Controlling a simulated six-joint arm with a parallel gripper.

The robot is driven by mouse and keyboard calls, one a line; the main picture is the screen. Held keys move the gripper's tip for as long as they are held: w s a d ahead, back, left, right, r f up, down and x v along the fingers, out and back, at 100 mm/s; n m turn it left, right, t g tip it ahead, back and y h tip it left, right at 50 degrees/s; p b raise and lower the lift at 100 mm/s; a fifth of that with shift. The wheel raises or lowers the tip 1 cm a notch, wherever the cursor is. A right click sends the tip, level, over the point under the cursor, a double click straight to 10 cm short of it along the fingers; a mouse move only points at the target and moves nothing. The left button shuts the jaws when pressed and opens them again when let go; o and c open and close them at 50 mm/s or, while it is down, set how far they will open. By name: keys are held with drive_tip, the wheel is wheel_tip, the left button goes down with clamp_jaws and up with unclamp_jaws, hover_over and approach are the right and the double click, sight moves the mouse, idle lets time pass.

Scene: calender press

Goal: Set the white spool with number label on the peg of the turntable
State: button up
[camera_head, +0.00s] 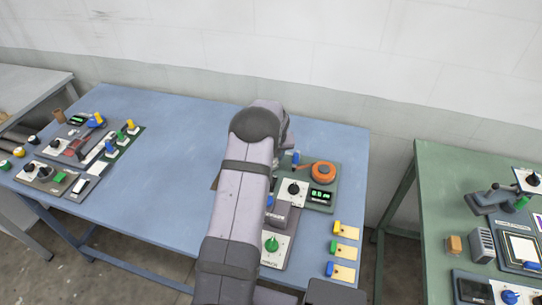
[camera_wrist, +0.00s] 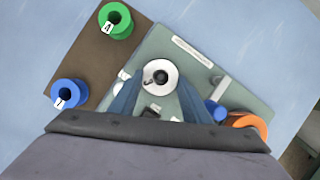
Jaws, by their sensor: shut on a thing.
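The white spool (camera_wrist: 159,76) shows end-on in the wrist view, with a dark number mark on the left of its flange and a dark centre hole. My gripper (camera_wrist: 160,90) is shut on it, one blue-grey finger on each side. The spool is over a grey-green panel (camera_wrist: 198,72). I cannot tell whether it touches the panel or is above it. No turntable peg shows; the spool and fingers hide the panel beneath them. In the head view my arm hides the gripper and spool.
A green spool (camera_wrist: 116,20) and a blue spool (camera_wrist: 70,94), both labelled, stand on a brown mat (camera_wrist: 92,58) left of the panel. A blue knob (camera_wrist: 215,110) and an orange round part (camera_head: 323,172) are on the right. The blue table (camera_head: 170,150) is clear in its middle.

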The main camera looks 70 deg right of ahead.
idle(0.3)
drive_tip(key=o, duration=1.7)
drive_tip(key=shift+c, duration=0.2)
drive_tip(key=shift+r, duration=0.1)
wheel_tip(320, 180, up, 7)
drive_tip(key=p, duration=0.6)
